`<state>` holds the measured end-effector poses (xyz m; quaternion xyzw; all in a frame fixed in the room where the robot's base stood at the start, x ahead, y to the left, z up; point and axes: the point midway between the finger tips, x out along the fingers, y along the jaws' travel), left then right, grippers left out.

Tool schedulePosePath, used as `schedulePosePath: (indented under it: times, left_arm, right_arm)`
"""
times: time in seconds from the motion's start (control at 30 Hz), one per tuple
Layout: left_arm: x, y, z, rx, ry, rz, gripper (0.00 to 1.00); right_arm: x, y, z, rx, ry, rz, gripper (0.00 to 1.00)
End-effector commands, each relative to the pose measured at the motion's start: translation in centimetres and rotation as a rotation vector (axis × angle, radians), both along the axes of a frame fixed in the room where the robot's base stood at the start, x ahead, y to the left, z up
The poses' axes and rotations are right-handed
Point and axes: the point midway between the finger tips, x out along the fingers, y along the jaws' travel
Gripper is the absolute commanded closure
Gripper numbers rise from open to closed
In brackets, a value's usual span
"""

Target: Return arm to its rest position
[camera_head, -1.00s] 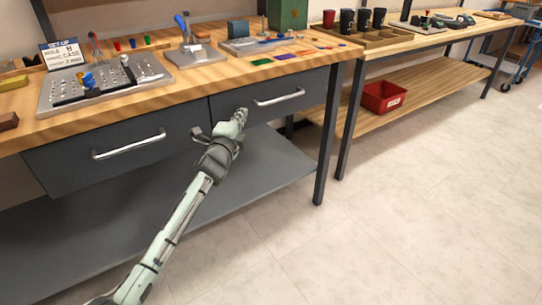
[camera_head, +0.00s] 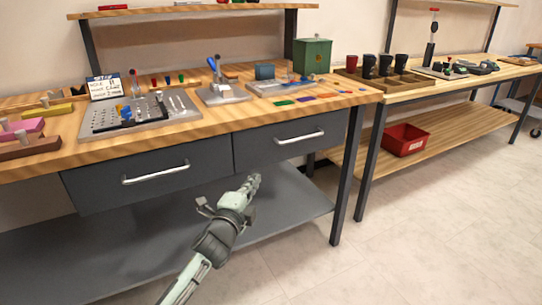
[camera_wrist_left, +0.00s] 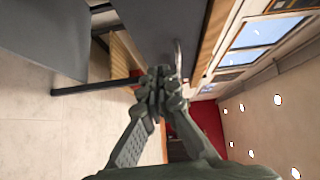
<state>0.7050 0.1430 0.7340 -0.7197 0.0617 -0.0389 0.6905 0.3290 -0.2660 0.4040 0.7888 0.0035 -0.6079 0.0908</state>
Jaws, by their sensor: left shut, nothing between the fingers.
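My left gripper (camera_head: 251,186) is in front of the workbench, below the right-hand drawer (camera_head: 292,140) in the head view. It is shut and empty, with free air around it. In the left wrist view its fingers (camera_wrist_left: 160,90) meet at the tips, with the drawer front and its handle (camera_wrist_left: 178,60) beyond them. My left arm comes up from the bottom of the head view. My right gripper is not in view.
Both drawers look closed. The wooden benchtop (camera_head: 215,125) holds a grey perforated plate (camera_head: 182,112), a sign (camera_head: 104,87), a lever press (camera_head: 222,92) and a green box (camera_head: 312,56). A red bin (camera_head: 405,139) stands on the neighbouring bench's lower shelf. The floor at right is clear.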

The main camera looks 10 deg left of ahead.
Motion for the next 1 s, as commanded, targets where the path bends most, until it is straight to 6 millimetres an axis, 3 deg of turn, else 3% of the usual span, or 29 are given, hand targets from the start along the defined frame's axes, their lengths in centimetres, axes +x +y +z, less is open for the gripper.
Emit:
schedulePosePath:
  times: [0.17, 0.27, 0.4, 0.53, 0.7, 0.8, 0.9, 1.0]
  left_arm:
    - [-4.0, 3.7, -8.1, -0.220, 0.235, 0.141, 1.00]
    - [-8.2, 6.2, -14.1, -0.391, 0.408, 0.271, 1.00]
    - [-15.5, 9.1, -21.5, -0.609, 0.634, 0.477, 1.00]
    - [-23.4, 10.9, -27.1, -0.784, 0.819, 0.689, 1.00]
    - [-32.4, 12.1, -31.3, -0.941, 0.989, 0.934, 1.00]
    - [-35.8, 12.4, -32.5, -0.990, 1.044, 1.030, 1.00]
    - [-37.5, 12.5, -32.9, -1.014, 1.071, 1.079, 1.00]
    - [-38.0, 12.5, -33.0, -1.021, 1.079, 1.094, 1.00]
  right_arm:
    - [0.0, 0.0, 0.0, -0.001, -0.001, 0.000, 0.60]
    - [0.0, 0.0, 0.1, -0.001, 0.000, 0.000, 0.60]
    - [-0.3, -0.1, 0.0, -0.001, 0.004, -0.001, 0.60]
    - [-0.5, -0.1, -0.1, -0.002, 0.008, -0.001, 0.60]
    - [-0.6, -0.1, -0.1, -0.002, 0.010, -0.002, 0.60]
    - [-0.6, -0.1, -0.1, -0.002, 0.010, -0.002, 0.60]
    - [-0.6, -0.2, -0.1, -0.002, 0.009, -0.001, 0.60]
    - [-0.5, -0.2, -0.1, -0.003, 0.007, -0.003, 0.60]
